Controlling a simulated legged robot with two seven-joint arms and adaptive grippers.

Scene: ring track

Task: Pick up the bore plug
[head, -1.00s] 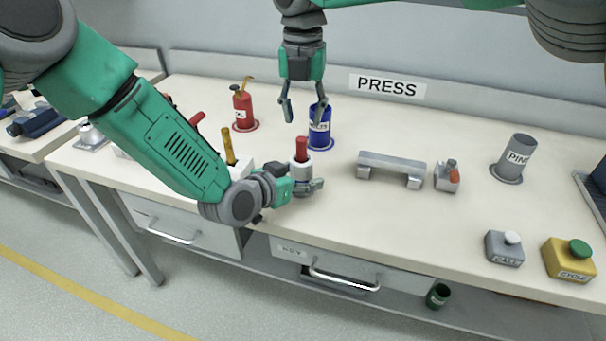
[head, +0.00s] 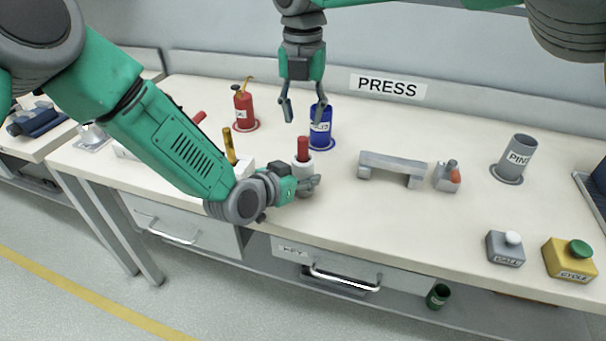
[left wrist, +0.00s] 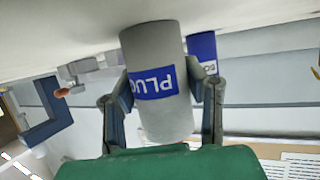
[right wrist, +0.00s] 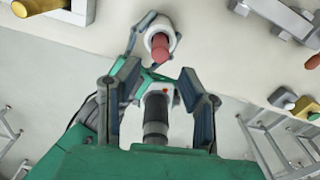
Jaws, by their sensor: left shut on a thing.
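The bore plug is a light grey cylinder (left wrist: 160,110) with a blue PLUG label, upside down in the left wrist view. In the head view, its red rod (head: 302,148) stands up from the top, and the right wrist view shows the red end (right wrist: 161,46) too. My left gripper (head: 305,187) is shut around the grey body from the front, with a finger on each side. The plug is upright at the table; I cannot tell whether its base is clear of it. My right gripper (head: 302,118) is open and empty, hanging above and behind the plug.
A blue cup (head: 320,130) stands close behind the plug. A red cup (head: 244,110) is further left, and a grey bridge-shaped block (head: 392,168) is to the right. A PINS cup (head: 514,158) and two button boxes (head: 568,260) are at the far right.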

